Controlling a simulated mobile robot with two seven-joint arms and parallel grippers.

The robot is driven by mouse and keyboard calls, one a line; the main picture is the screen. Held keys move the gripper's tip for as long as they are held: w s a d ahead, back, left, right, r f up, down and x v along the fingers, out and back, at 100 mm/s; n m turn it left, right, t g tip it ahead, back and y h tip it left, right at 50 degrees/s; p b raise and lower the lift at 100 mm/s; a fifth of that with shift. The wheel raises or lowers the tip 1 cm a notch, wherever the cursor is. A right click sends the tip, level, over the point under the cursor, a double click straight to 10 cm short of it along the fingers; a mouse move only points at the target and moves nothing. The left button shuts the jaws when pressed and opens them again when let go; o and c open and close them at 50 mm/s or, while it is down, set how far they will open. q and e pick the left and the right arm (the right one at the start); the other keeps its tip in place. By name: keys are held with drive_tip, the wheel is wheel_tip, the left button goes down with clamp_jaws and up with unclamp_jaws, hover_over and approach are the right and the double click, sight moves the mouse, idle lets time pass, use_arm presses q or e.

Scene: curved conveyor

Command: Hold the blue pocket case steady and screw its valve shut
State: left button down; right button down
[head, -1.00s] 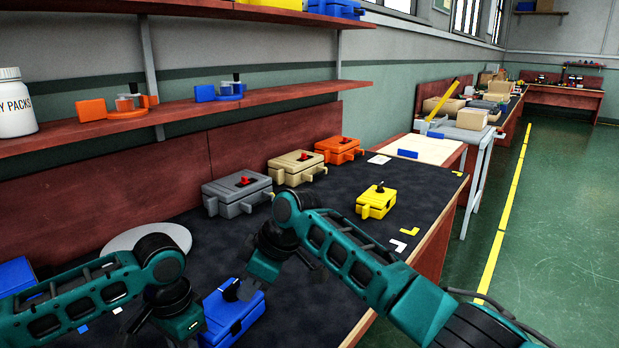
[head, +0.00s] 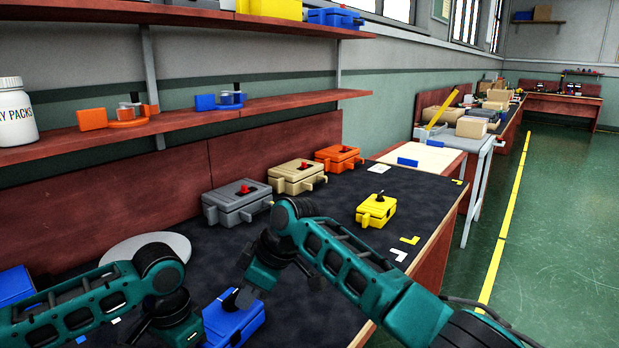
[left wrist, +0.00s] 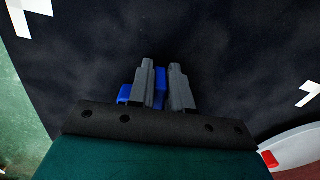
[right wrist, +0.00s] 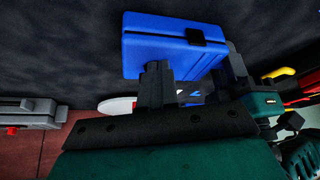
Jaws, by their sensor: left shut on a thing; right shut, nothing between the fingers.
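The blue pocket case (head: 242,327) is at the front of the dark bench mat, low in the head view. My left gripper (left wrist: 160,86) is shut on it, with blue showing between and beside the fingers in the left wrist view. My right gripper (head: 240,298) is at the top of the case, its fingers shut and empty. In the right wrist view the right fingertips (right wrist: 157,68) are close to the blue case (right wrist: 165,48); contact cannot be told. A dark piece shows on top of the case, but I cannot tell valve from fingertip.
A yellow case (head: 376,212) stands alone to the right on the mat. Grey (head: 237,205), tan (head: 296,178) and orange (head: 338,158) cases line the back. A round pale plate (head: 128,247) lies behind my left arm. Mat between right arm and yellow case is clear.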

drive_tip(key=shift+w, duration=0.15)
drive_tip(key=shift+w, duration=0.75)
drive_tip(key=shift+w, duration=0.1)
drive_tip(key=shift+d, duration=0.15)
drive_tip(key=shift+d, duration=0.3)
wheel_tip(320, 180, up, 6)
idle(0.6)
